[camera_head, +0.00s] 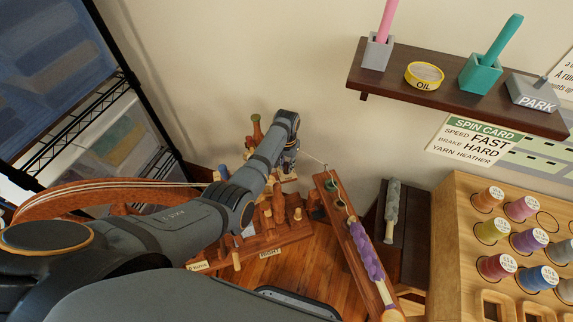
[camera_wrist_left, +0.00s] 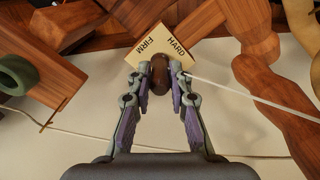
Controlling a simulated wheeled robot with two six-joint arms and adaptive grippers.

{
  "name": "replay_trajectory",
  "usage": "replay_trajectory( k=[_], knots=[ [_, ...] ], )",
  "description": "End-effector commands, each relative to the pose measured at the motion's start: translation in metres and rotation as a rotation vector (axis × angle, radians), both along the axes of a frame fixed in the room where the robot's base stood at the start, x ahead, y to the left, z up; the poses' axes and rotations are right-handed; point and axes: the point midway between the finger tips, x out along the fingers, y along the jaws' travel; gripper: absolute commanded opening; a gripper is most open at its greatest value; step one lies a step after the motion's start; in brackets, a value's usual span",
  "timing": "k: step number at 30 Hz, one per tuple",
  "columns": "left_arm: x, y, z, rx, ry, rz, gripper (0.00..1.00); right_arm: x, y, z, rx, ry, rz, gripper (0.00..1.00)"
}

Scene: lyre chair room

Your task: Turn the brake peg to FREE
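In the left wrist view, a dark brown rounded peg (camera_wrist_left: 158,76), which looks like the brake peg, stands before a square cream plate (camera_wrist_left: 163,45) lettered FIRM and HARD. No FREE mark is legible; part of the plate is hidden by the peg and fingers. My left gripper (camera_wrist_left: 160,70) has a fingertip against each side of the peg and looks shut on it. In the head view my left gripper (camera_head: 289,158) reaches down among the wooden spinning wheel parts (camera_head: 277,228), and the peg is hidden there. My right gripper is not in view.
A white strand (camera_wrist_left: 250,98) runs from near the right fingertip across the left wrist view. Wooden parts (camera_wrist_left: 205,30) crowd around. In the head view, a shelf (camera_head: 455,95) with pots is at upper right, and a spool rack (camera_head: 455,215) at right. The SPIN CARD (camera_head: 475,140) reads BRAKE HARD.

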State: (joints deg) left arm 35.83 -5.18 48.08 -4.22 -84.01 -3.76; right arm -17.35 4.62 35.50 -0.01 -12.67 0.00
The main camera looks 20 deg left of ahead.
Motion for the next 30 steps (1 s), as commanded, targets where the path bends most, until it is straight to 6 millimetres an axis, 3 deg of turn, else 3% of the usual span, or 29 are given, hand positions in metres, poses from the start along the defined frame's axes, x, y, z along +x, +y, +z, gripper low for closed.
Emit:
replay_trajectory(
  k=[3,8,15,21,30],
  knots=[
    [0.0,0.0,0.0,0.0,0.0,0.0,0.0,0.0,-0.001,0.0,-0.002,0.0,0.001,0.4],
    [0.0,0.0,0.001,0.0,0.0,0.011,0.0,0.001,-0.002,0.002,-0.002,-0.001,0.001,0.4],
    [0.0,0.0,0.004,0.0,0.003,0.287,0.0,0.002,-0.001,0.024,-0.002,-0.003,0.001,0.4],
    [0.0,0.0,0.001,0.0,0.001,0.46,0.0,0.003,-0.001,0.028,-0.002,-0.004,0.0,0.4],
    [0.0,0.0,0.0,0.0,0.0,0.474,0.0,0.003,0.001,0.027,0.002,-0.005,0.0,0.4]
  ],
)
